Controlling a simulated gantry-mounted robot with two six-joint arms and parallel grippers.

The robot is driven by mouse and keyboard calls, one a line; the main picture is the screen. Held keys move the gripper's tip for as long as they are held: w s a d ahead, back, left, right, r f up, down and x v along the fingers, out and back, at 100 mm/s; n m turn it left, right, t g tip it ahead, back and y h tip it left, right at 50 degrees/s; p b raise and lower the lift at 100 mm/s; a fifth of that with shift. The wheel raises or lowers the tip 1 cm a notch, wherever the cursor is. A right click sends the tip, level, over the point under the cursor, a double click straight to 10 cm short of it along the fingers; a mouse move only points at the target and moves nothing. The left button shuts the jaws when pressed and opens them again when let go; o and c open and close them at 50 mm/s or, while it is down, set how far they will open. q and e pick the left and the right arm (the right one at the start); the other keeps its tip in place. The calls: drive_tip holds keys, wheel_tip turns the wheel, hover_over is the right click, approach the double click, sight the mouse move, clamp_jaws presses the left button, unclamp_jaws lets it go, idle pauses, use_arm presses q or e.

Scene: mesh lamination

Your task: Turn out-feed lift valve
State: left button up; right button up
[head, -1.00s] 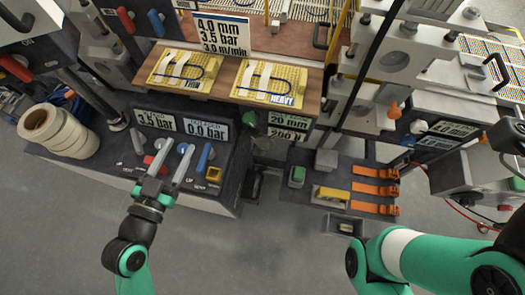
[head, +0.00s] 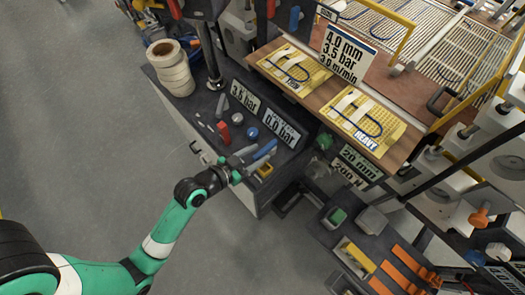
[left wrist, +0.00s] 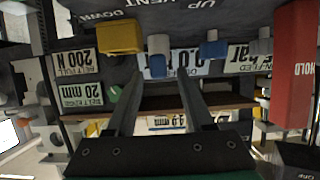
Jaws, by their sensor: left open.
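The dark control panel (head: 225,108) has small valves along its front. A blue lever (head: 265,149) lies at its right, with a yellow block (head: 265,170) beside it. A red lever (head: 223,132) and a round blue knob (head: 252,133) are further left. My left gripper (head: 244,163) is open at the panel's front edge, close to the blue lever. In the left wrist view, upside down, a grey-and-blue valve (left wrist: 158,56) shows beyond the gap between the fingers, beside the yellow block (left wrist: 120,37). Contact cannot be told. My right gripper is out of view.
Pressure displays (head: 283,126) stand behind the valves. White rolls (head: 170,68) sit at the panel's far left. A wooden shelf with yellow sample boards (head: 365,120) lies right. An orange-strip tray (head: 410,262) is lower right. Open floor is left.

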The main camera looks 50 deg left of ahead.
sight(265, 151)
use_arm(q)
drive_tip(key=shift+x, duration=1.35)
clamp_jaws()
idle(0.3)
